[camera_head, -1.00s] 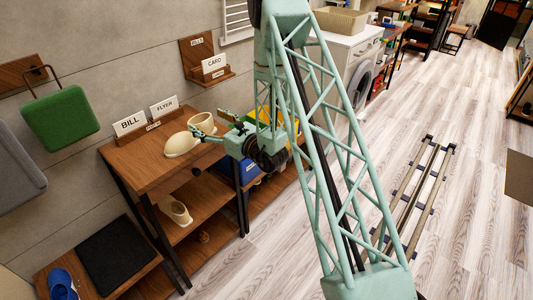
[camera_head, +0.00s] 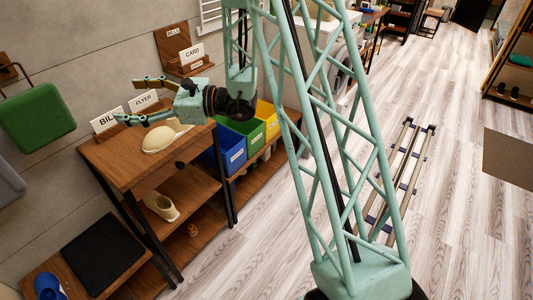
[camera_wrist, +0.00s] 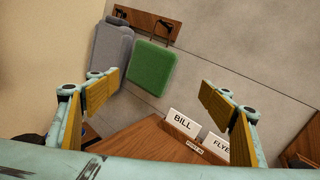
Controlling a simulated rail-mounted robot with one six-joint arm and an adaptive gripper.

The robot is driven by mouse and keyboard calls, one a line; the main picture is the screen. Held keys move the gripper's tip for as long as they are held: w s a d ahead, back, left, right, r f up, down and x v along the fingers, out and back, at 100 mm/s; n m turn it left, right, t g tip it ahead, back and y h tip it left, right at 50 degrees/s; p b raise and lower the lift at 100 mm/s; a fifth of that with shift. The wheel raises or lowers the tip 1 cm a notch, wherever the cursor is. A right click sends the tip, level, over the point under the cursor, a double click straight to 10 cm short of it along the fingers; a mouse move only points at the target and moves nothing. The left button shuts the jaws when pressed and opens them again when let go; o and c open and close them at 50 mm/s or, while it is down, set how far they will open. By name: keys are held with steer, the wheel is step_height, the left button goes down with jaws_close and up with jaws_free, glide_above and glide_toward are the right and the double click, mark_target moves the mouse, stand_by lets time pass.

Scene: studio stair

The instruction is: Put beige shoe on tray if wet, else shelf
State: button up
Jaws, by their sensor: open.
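A beige shoe (camera_head: 161,206) lies on the middle shelf (camera_head: 190,197) of the wooden stand, low in the head view. I cannot tell whether it is wet. A flat black tray or mat (camera_head: 102,249) lies on the low bench at the lower left. My gripper (camera_head: 127,100) is open and empty. It is above the stand's top and points left, well above and apart from the shoe. The wrist view shows its spread fingers (camera_wrist: 160,92) facing the wall, with no shoe in sight.
A cream cap (camera_head: 164,138) lies on the stand's top, with BILL and FLYER cards behind it. A green hanging pad (camera_head: 34,118) is left of my gripper. Blue (camera_head: 229,147), green and yellow bins stand right.

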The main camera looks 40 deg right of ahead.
steer(key=s+a+r+n+g+h, duration=0.1)
steer(key=s+a+r+n+g, duration=0.25)
steer(key=s, duration=0.75)
steer(key=s+a+r+n+g, duration=0.3)
steer(key=s+a+n+g, duration=0.15)
steer(key=s, duration=0.55)
steer(key=s+a+r+n+g+h, duration=0.1)
steer(key=s+a+r+n+g, duration=0.3)
steer(key=s, duration=0.7)
steer(key=s+d+f+n+h, duration=0.1)
steer(key=s+d+n+h, duration=0.3)
steer(key=s, duration=0.5)
steer(key=s+d+r+n+t+h, duration=0.1)
steer(key=s+d+n+t+h, duration=0.1)
steer(key=d, duration=0.8)
steer(key=s+d+n+t+h, duration=0.2)
steer(key=s+d+n+h, duration=0.3)
steer(key=s+d, duration=0.4)
steer(key=shift+s+d+r+t+h, duration=0.3)
steer(key=shift+d+r+h, duration=0.1)
steer(key=shift+h, duration=0.1)
steer(key=c, duration=0.6)
